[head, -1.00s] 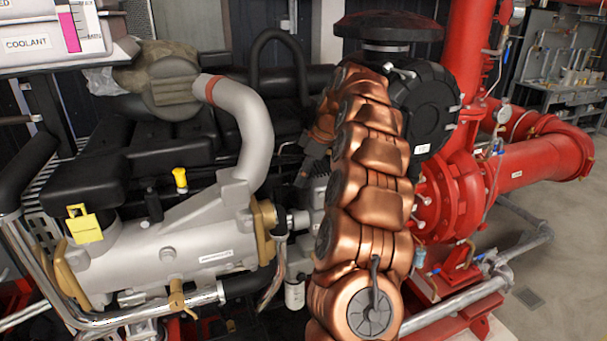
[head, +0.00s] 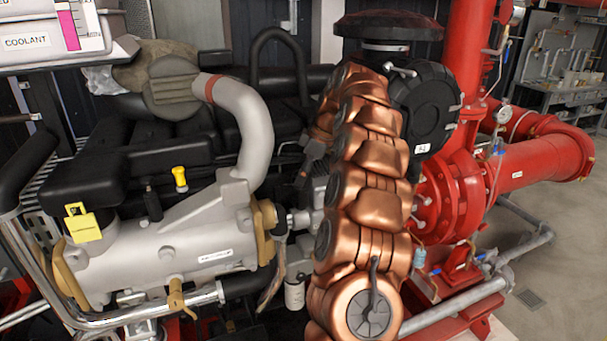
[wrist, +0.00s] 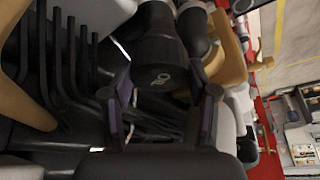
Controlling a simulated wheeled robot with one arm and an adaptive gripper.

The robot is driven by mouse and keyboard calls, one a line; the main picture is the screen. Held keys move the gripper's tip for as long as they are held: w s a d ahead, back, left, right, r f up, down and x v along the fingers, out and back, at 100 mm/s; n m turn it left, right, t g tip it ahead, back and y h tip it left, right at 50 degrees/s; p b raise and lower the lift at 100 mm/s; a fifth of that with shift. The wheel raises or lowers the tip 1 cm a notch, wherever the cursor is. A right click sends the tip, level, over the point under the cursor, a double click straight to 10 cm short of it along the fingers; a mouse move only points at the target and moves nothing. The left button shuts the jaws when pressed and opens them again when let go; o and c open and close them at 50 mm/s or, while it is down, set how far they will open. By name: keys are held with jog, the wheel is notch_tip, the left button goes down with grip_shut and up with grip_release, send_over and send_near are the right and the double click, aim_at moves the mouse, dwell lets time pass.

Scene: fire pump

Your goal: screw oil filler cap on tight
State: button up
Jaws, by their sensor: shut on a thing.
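The oil filler cap (wrist: 160,62) is a black round piece with pale lettering on its face, in the upper middle of the wrist view. My gripper (wrist: 161,90) has its two dark fingers with purplish pads on either side of the cap, shut on it. The cap's seat and thread are hidden, so I cannot tell how far it is screwed down. In the head view my copper arm hides the cap and most of the gripper.
A grey engine pipe (head: 243,125) and a yellow-handled dipstick (head: 180,178) stand left of my arm. A black round housing (head: 425,110) and red pump pipework (head: 460,190) are close on the right. Open floor (head: 560,270) lies at far right.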

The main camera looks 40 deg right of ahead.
jog(key=shift+f+b, duration=0.1)
jog(key=shift+b, duration=0.2)
dwell(0.4)
jog(key=o, duration=0.7)
jog(key=shift+c, duration=0.2)
grip_shut()
jog(key=shift+f+m+b, duration=0.15)
jog(key=shift+m+b, duration=0.55)
jog(key=shift+m, duration=0.2)
jog(key=shift+r+m+t+h+b, duration=0.2)
jog(key=shift+m+t+h+b, duration=0.25)
jog(key=shift+m, duration=0.45)
